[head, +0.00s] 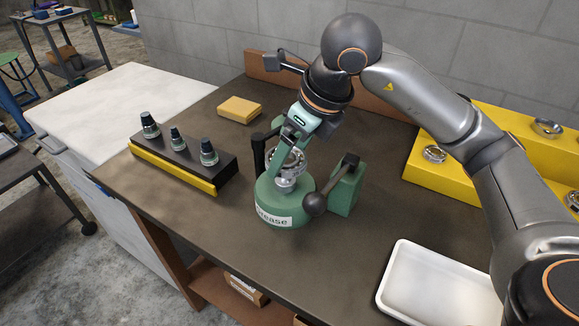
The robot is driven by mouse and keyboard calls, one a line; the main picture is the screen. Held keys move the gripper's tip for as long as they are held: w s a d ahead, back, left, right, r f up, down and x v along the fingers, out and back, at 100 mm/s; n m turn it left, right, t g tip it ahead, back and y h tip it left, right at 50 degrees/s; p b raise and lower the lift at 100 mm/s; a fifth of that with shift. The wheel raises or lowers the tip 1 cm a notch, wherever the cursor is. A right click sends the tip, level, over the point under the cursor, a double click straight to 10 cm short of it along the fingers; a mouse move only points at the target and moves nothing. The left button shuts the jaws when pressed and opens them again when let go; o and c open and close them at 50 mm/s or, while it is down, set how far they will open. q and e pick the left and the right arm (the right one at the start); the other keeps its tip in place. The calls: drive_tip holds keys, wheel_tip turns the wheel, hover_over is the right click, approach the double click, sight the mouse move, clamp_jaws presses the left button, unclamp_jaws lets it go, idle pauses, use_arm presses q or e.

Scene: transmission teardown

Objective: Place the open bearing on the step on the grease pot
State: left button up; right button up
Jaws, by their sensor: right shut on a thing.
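The green grease pot (268,207), with a white label reading "rease" in part, stands in the middle of the bench. My right gripper (289,150) comes down over the pot and is shut on a silver ring-shaped bearing (297,163). The bearing is tilted and sits just above the metal piece (286,184) on top of the pot. I cannot tell whether it touches that piece. The gripper hides part of the bearing. The yellow step (440,180) at the right holds several other metal bearings, such as one on its lower level (434,154). My left gripper is out of view.
A green stand with a dark ball-ended lever (316,204) is close right of the pot. A black rack (182,152) with several tool holders stands left. A yellow box (239,107) lies behind. A white tray (392,290) is front right. The bench's front left is clear.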

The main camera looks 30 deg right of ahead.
sight(290, 180)
drive_tip(key=shift+w+d+f, duration=0.15)
drive_tip(key=shift+w+f, duration=0.3)
drive_tip(key=shift+f, duration=0.1)
drive_tip(key=shift+w+d+f, duration=0.1)
drive_tip(key=shift+w+f, duration=0.1)
drive_tip(key=shift+f, duration=1.55)
drive_tip(key=shift+f+b, duration=0.25)
drive_tip(key=shift+b, duration=0.05)
drive_tip(key=o, duration=1.4)
drive_tip(key=shift+r, duration=0.15)
